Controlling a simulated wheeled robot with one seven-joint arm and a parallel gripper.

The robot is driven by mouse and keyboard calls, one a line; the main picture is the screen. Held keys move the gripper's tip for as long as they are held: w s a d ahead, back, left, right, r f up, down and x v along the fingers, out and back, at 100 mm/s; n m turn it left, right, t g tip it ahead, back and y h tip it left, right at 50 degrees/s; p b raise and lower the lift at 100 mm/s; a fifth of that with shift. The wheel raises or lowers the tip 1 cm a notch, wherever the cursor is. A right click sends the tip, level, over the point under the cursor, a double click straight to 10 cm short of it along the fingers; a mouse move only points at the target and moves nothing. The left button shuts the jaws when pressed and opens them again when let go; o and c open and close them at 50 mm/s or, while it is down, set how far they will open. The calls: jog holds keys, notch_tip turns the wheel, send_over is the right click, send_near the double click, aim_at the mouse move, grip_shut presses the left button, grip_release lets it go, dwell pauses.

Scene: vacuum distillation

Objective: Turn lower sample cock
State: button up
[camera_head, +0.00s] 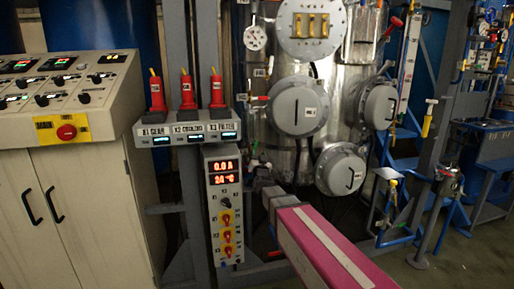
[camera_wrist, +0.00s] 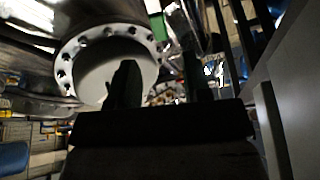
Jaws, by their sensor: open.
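My gripper (camera_head: 262,180) is in front of the lower part of the shiny metal vessel (camera_head: 288,158), just right of the display panel. In the wrist view, the two dark fingers of my gripper (camera_wrist: 158,85) stand apart with nothing held between them. A small valve with a red handle (camera_head: 259,98) sits on the vessel's left side, above my gripper. I cannot tell for sure which fitting is the lower sample cock; the area behind my gripper is partly hidden. The wrist view is dark and shows no clear cock handle between the fingers.
A round flange with bolt holes (camera_wrist: 108,62) is close beyond the left finger. Grey round covers (camera_head: 298,106) project from the vessel. The display panel (camera_head: 224,195) and a grey post (camera_head: 196,215) stand left of my gripper. A control desk (camera_head: 65,105) is further left.

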aim_at(256, 144)
jog(key=x, duration=0.6)
jog(key=shift+w+r, duration=0.1)
jog(key=shift+w, duration=0.2)
grip_shut()
